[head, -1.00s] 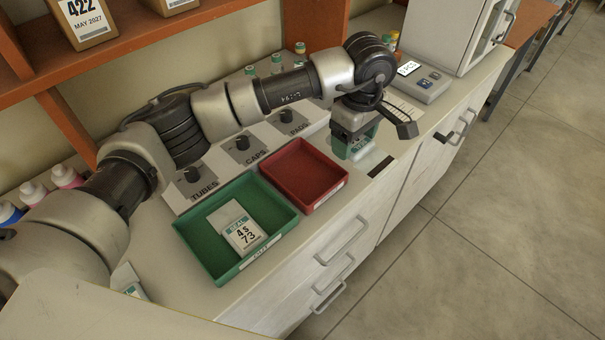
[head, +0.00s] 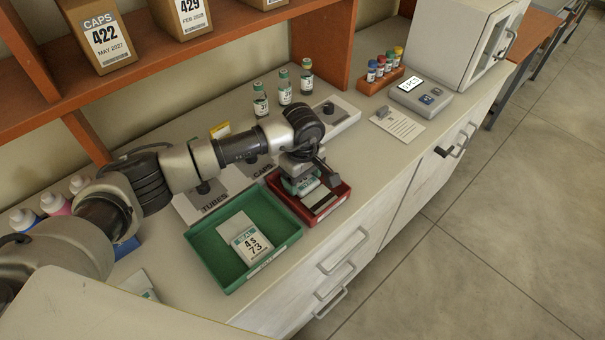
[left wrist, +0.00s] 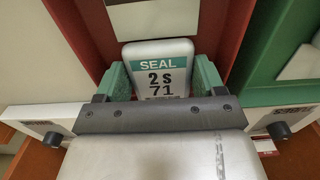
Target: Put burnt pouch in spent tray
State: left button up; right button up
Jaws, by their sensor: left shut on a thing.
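My left gripper (head: 305,186) is over the red tray (head: 345,191), pointing down into it. It is shut on a pale pouch with a green SEAL label reading "2 s 71" (left wrist: 160,70). In the left wrist view the green fingertips (left wrist: 161,82) sit on either side of this pouch, with the red tray's walls around it. I cannot tell whether the pouch touches the tray floor. Another pouch, labelled "4 s 73" (head: 249,243), lies in the green tray (head: 212,262) to the left. My right gripper is not in view.
Behind the trays are knobbed holders marked TUBES and CAPS, and several green-capped vials (head: 284,90). To the right are a card (head: 397,124), a device with a display (head: 421,95) and a rack of coloured-cap tubes (head: 380,78). Shelf boxes (head: 102,42) stand above.

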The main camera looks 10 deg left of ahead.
pick_arm(q)
jog(key=shift+f, duration=0.1)
jog(key=shift+f, duration=0.15)
jog(key=o, duration=0.9)
jog(key=shift+r, duration=0.35)
notch_tip(320, 180, up, 12)
jog(key=shift+f+b, duration=0.15)
jog(key=shift+b, duration=0.9)
